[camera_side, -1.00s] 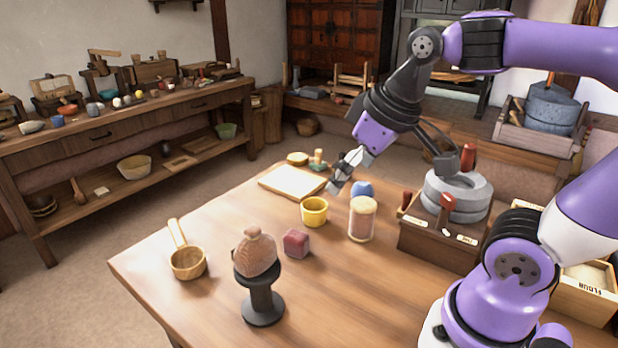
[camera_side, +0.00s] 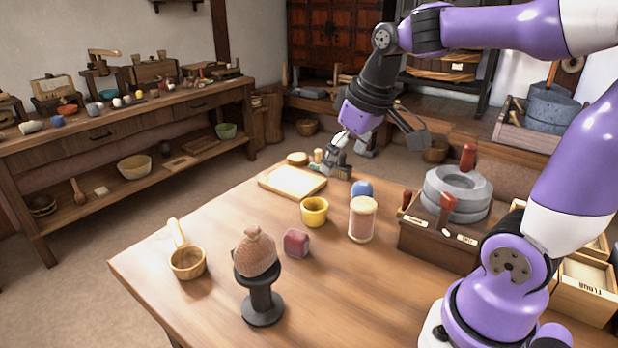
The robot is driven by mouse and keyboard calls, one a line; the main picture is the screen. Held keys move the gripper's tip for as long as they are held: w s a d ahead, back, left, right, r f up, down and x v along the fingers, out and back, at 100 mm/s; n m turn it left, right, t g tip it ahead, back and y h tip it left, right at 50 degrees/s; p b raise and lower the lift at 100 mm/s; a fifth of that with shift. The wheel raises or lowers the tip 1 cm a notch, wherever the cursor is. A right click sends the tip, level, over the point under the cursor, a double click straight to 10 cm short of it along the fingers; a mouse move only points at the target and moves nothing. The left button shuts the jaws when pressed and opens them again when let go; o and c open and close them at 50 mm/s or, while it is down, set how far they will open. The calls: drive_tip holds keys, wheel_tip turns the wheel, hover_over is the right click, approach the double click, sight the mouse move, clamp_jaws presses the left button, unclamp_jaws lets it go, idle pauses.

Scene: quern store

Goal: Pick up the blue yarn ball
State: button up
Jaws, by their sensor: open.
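The blue yarn ball (camera_side: 361,189) sits on the wooden table, behind a lidded jar (camera_side: 362,219) that hides part of its lower side. My gripper (camera_side: 338,166) is open, pointing down near the table's far edge. It is behind and a little left of the blue ball in the picture, apart from it, with nothing visible between its fingers. The exact height of the fingertips above the table is hard to tell.
A pale board (camera_side: 293,182) lies left of my gripper. A stone quern (camera_side: 455,195) is at right.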

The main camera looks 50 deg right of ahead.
drive_tip(key=w+d+f+g, duration=0.15)
drive_tip(key=w+d, duration=0.25)
drive_tip(key=d, duration=0.5)
drive_tip(key=m+g, duration=0.1)
hover_over(364, 184)
drive_tip(key=s, duration=0.1)
drive_tip(key=shift+y, duration=0.3)
wheel_tip(364, 184, down, 6)
drive_tip(key=shift+a+f, duration=0.15)
drive_tip(key=shift+f, duration=0.05)
drive_tip(key=f, duration=0.4)
drive_tip(key=shift+w+d+f, duration=0.2)
drive_tip(key=shift+d+f, duration=0.1)
drive_tip(key=shift+f, duration=0.05)
drive_tip(key=f, duration=0.5)
drive_tip(key=shift+w+f, duration=0.4)
drive_tip(key=c, duration=1.2)
